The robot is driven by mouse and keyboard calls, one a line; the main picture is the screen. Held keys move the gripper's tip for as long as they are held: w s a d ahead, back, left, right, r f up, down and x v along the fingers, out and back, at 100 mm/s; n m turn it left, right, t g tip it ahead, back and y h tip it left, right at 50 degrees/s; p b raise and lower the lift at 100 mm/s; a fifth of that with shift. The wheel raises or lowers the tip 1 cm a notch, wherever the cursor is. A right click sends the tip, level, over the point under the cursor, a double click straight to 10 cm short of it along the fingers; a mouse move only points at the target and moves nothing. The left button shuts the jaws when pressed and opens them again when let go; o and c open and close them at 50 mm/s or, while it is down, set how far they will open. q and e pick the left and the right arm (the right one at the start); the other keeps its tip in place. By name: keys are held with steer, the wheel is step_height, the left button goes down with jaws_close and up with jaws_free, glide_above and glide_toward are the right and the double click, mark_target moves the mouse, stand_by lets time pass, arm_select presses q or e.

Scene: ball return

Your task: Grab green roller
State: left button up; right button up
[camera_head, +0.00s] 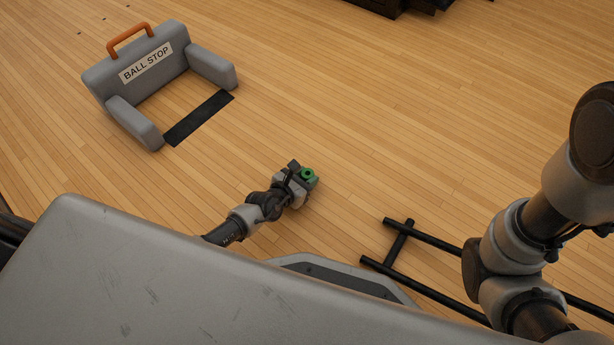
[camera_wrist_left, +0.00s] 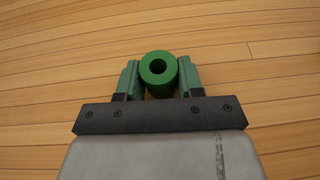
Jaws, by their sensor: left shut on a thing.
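The green roller (camera_head: 308,174) is a short ring-like cylinder with a hole in its middle. In the left wrist view the roller (camera_wrist_left: 158,69) sits between the two fingers, its hole facing the camera. My left gripper (camera_head: 306,178) is shut on it, with a finger against each side; in the left wrist view the gripper (camera_wrist_left: 159,78) shows both fingers touching the roller. I cannot tell whether the roller touches the floor. My right gripper is out of view; only part of my right arm shows at the right of the head view.
A grey ball stop (camera_head: 148,66) with an orange handle stands at upper left, a black strip (camera_head: 199,117) across its open side. Black rails (camera_head: 420,240) lie at lower right. Dark furniture (camera_head: 384,5) is at the top. The wooden floor between is clear.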

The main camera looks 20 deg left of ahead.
arm_select(q)
step_height(320, 180, up, 9)
steer(key=p, duration=0.8)
steer(key=shift+f, duration=0.15)
steer(key=shift+r+p, duration=0.35)
steer(key=shift+p, duration=0.1)
steer(key=shift+r+p, duration=0.3)
steer(key=shift+r, duration=0.05)
